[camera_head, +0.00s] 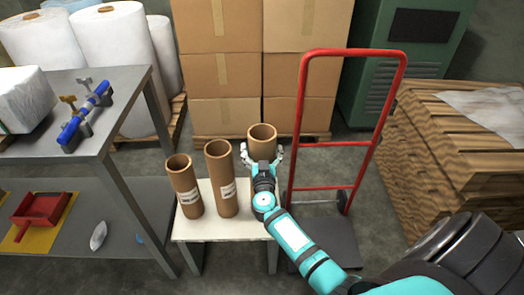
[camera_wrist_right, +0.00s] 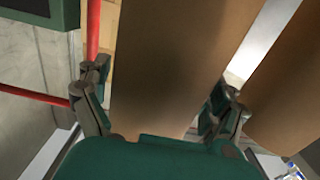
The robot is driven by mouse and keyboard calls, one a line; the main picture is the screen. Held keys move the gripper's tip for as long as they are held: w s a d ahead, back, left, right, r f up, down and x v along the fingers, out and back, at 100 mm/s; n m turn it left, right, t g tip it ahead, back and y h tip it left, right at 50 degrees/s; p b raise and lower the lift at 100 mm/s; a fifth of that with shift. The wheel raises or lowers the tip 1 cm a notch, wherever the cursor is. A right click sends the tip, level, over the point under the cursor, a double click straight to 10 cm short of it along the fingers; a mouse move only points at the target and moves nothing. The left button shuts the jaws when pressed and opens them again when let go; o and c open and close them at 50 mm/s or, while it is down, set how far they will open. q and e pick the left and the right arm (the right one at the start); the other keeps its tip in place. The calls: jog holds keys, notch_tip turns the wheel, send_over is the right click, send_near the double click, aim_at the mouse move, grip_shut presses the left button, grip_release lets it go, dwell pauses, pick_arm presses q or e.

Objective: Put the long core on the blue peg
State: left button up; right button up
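Three brown cardboard cores are in the head view: a left core (camera_head: 186,188), a middle core (camera_head: 221,180) and a right core (camera_head: 262,138). The left and middle cores stand upright on a small white table (camera_head: 215,232). The right core's lower part is hidden behind my right gripper (camera_head: 262,152). I cannot tell which core is longest. The right gripper's fingers are spread on either side of the right core, which fills the middle of the right wrist view (camera_wrist_right: 165,70). A blue peg (camera_head: 85,115) lies slanted on the grey workbench at left. My left gripper is not in view.
A red hand truck (camera_head: 300,110) stands just right of the right core. Stacked cardboard boxes (camera_head: 225,65) are behind. The grey workbench (camera_head: 115,90) has a white wrapped block (camera_head: 25,98) and a lower shelf with a red tray (camera_head: 40,210). A wooden stack (camera_head: 450,170) is at right.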

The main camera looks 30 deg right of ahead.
jog(key=shift+s+a+r, duration=0.2)
jog(key=shift+s, duration=0.05)
jog(key=p+v, duration=0.1)
jog(key=v, duration=1)
jog(key=shift+s+a+p, duration=0.15)
jog(key=shift+s+p, duration=0.05)
jog(key=shift+p, duration=0.2)
jog(key=shift+f, duration=0.1)
